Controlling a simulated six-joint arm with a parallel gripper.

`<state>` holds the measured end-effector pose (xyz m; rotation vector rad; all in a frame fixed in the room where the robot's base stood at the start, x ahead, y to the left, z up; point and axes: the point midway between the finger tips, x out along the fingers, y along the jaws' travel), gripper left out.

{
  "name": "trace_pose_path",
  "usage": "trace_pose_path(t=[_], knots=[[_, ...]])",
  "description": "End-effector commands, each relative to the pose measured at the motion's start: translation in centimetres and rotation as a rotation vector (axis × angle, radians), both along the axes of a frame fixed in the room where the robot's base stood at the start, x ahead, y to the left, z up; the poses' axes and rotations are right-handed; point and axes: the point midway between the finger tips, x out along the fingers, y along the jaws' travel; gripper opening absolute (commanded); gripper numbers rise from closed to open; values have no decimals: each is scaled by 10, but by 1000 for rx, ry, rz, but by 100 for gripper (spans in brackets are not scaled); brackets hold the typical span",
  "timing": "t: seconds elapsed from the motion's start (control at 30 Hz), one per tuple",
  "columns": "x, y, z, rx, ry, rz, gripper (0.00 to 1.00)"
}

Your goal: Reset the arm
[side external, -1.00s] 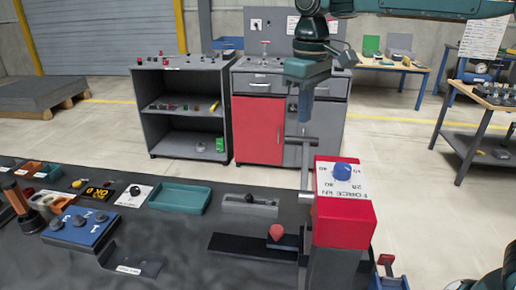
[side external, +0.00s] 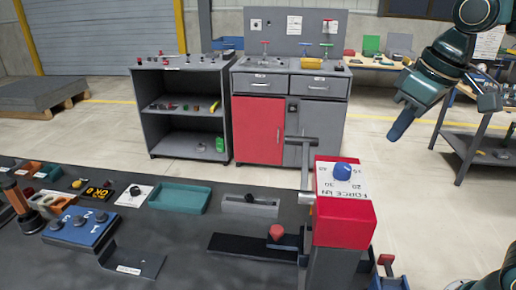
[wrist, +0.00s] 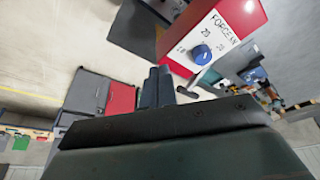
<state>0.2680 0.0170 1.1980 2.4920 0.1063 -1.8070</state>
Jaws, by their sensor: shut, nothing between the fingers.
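My gripper (side external: 396,130) is at the upper right of the side view, tilted down to the left, in the air over open floor. It is right of and above the red press head (side external: 345,222) and clear of it. In the wrist view its two dark blue fingers (wrist: 158,84) are together with nothing between them. The red head also shows in the wrist view (wrist: 245,18), its white face marked FORCE and carrying a blue knob (wrist: 201,54). The knob also shows in the side view (side external: 342,171).
The dark bench holds a teal tray (side external: 180,198), a blue block with several knobs (side external: 80,227) and a red-topped piece (side external: 277,232). A grey lever (side external: 306,165) stands left of the red head. A red-doored cabinet (side external: 258,130) is behind; floor between is clear.

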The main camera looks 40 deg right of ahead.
Motion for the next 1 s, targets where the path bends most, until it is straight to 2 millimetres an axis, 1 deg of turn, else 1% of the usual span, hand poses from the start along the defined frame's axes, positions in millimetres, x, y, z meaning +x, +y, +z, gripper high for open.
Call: trace_pose_path(t=[0.03,0.1,0.3,0.5,0.7,1.0], knots=[[-12,-3,-3,2,-20,-11,0],[-25,-6,-9,5,-44,-24,0],[-60,-12,-30,12,-112,-58,0],[-82,-16,-48,16,-160,-83,0],[-89,-17,-54,18,-176,-93,0],[-89,-17,-54,17,-176,-92,0]])
